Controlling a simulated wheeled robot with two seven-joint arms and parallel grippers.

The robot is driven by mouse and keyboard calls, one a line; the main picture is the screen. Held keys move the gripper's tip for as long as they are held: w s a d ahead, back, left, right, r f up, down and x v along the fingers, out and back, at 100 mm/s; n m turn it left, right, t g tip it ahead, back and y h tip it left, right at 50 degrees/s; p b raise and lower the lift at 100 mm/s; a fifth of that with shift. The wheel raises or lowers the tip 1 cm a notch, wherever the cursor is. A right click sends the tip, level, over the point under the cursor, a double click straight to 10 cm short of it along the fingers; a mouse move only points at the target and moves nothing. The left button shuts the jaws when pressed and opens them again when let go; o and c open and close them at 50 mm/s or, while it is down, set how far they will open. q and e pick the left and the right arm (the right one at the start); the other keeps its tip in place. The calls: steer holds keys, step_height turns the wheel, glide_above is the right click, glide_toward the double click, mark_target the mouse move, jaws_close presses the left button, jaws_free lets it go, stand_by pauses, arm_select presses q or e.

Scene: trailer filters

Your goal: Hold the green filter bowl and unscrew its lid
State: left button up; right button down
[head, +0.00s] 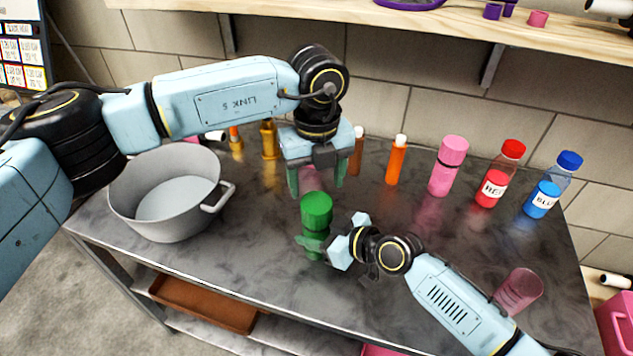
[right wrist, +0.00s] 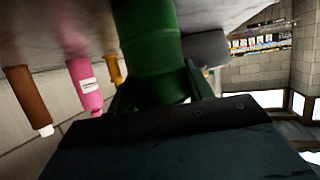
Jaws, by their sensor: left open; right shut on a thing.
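The green filter bowl (head: 312,244) stands near the middle of the dark table, with a bright green round lid (head: 316,207) on top. My right gripper (head: 318,241) is shut on the bowl from the right, below the lid. In the right wrist view the bowl (right wrist: 148,45) fills the gap between the fingers. My left gripper (head: 317,187) is open and empty, fingers pointing down, above and a little behind the lid in the picture. The fingers do not appear to touch the lid. Part of the bowl's lower body is hidden by the right gripper.
A grey pot (head: 136,202) stands at left. Orange (head: 396,163), pink (head: 447,168), red (head: 497,178) and blue (head: 548,190) bottles line the back right. A pink cup (head: 520,288) stands near my right arm. A wooden shelf (head: 440,22) hangs above.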

mark_target(316, 202)
arm_select(q)
steer(key=m, duration=0.5)
steer(key=shift+m, duration=0.4)
steer(key=m, duration=0.3)
steer(key=shift+m, duration=0.3)
steer(key=m, duration=2.9)
step_height(316, 202, down, 8)
steer(key=shift+f, duration=0.1)
